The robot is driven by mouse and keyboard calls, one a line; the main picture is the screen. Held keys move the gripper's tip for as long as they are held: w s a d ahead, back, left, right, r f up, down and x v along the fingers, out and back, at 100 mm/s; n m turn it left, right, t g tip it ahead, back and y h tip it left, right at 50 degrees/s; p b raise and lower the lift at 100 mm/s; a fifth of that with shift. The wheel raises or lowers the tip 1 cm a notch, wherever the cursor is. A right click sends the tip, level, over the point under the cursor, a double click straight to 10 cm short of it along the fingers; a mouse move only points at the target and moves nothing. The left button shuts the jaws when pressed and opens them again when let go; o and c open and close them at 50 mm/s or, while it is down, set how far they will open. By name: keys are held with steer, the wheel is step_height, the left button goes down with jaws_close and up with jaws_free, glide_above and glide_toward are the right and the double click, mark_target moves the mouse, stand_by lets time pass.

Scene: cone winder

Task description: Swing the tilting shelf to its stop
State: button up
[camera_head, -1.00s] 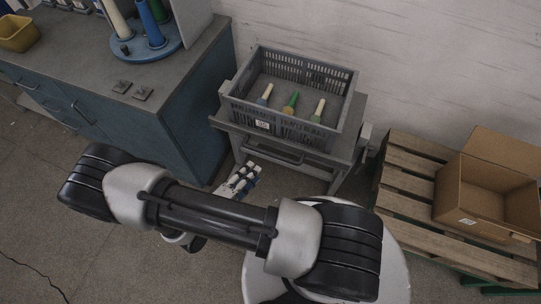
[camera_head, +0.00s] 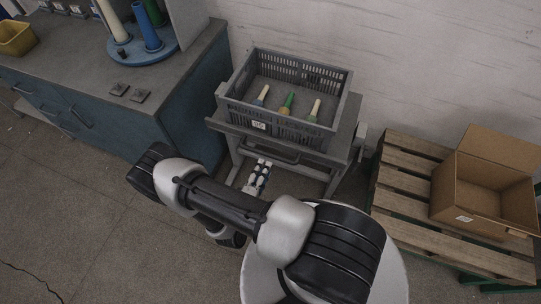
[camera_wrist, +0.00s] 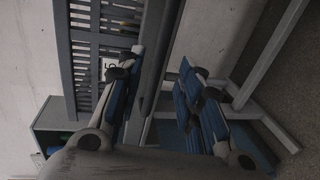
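The tilting shelf (camera_head: 225,126) is the grey top of a metal stand, with a handle bar (camera_head: 272,151) along its front. A grey slotted crate (camera_head: 326,136) sits on it, holding several cones, one green. My gripper (camera_head: 263,165) is just in front of and below the handle bar. In the wrist view my gripper (camera_wrist: 162,60) is open, with blue-padded fingers spread apart. A dark grey bar (camera_wrist: 156,70) runs between the fingers in that picture; I cannot tell whether it touches them. The crate (camera_wrist: 93,45) shows behind the left finger.
A blue cabinet (camera_head: 185,120) with a grey worktop stands left of the stand. A wooden pallet (camera_head: 405,190) with an open cardboard box (camera_head: 450,200) is on the right. The wall is close behind. The floor in front of the cabinet is clear.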

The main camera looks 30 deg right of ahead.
mark_target(271, 155)
steer(key=b+x, duration=0.1)
steer(key=x, duration=0.7)
steer(key=shift+w+d, duration=0.1)
steer(key=shift+d, duration=0.05)
steer(key=shift+c, duration=0.3)
jaws_close()
